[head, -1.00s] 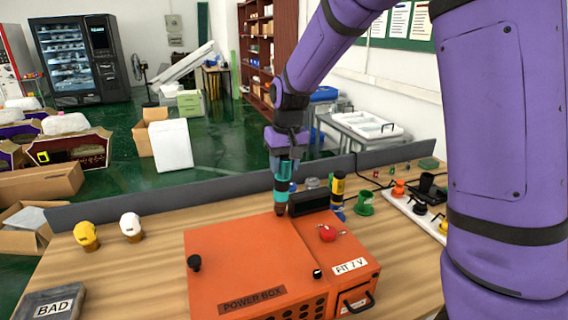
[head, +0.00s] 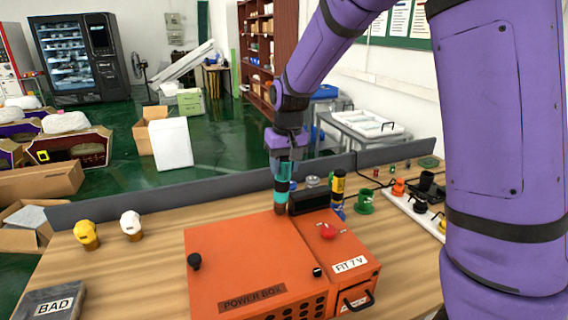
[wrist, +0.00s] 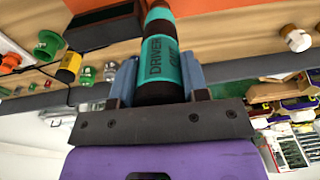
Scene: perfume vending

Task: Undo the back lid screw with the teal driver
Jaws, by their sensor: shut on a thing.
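The teal driver (head: 281,186) is upright in my gripper (head: 285,172), at the back edge of the orange power box (head: 240,258) in the head view. In the wrist view the driver (wrist: 163,62) shows its "DRIVER" lettering between the two blue fingers of my gripper (wrist: 160,85). My gripper is shut on it. The driver's lower end meets the far right part of the lid. The back lid screw and the tip are hidden, so I cannot tell whether they touch.
A black block (head: 310,200), a yellow-black cylinder (head: 338,187) and a green cup (head: 364,203) stand right of the driver. A grey barrier (head: 150,200) runs behind. Wood between is clear.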

